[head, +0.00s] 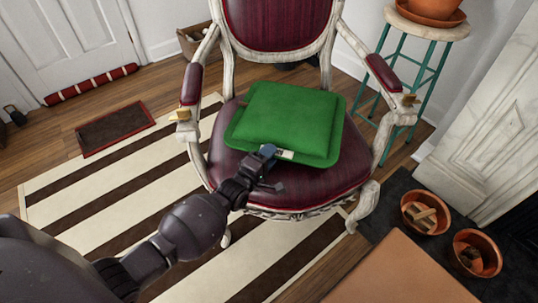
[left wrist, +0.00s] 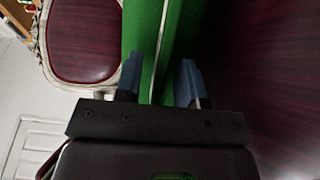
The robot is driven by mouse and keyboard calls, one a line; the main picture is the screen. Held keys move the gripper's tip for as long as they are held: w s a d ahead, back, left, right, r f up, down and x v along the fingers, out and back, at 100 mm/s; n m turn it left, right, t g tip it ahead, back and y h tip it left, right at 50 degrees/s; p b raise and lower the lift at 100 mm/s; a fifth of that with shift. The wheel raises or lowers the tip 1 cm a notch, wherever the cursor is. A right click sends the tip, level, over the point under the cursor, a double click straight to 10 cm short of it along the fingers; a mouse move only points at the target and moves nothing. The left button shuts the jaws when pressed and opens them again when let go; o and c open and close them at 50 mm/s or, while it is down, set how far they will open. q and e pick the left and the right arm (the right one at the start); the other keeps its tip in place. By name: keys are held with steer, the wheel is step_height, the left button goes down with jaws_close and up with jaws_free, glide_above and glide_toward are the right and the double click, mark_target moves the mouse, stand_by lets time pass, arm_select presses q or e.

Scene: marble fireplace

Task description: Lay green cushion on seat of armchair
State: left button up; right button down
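The green cushion (head: 288,117) lies flat over the dark red seat (head: 292,184) of the armchair (head: 279,25), toward its back. I cannot tell whether its underside fully touches the seat. My left gripper (head: 270,168) reaches in from the front left to the cushion's front edge, beside a small white tag. The seat (left wrist: 265,70) shows close on the right there. My right gripper is in neither view.
The armrests (head: 192,85) flank the seat. A teal-legged stool (head: 430,25) with a terracotta pot stands behind right. Two terracotta bowls (head: 425,212) sit on the dark hearth at right. A brown flat surface (head: 400,275) is at bottom right. A striped rug (head: 110,195) lies left.

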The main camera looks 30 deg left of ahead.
arm_select(q)
steer(key=shift+r, duration=0.25)
steer(key=shift+s, duration=0.25)
steer(key=s+p, duration=0.3)
steer(key=s, duration=0.8)
steer(key=shift+s+a+f, duration=0.15)
steer(key=shift+s+a, duration=0.1)
steer(key=shift+a, duration=0.2)
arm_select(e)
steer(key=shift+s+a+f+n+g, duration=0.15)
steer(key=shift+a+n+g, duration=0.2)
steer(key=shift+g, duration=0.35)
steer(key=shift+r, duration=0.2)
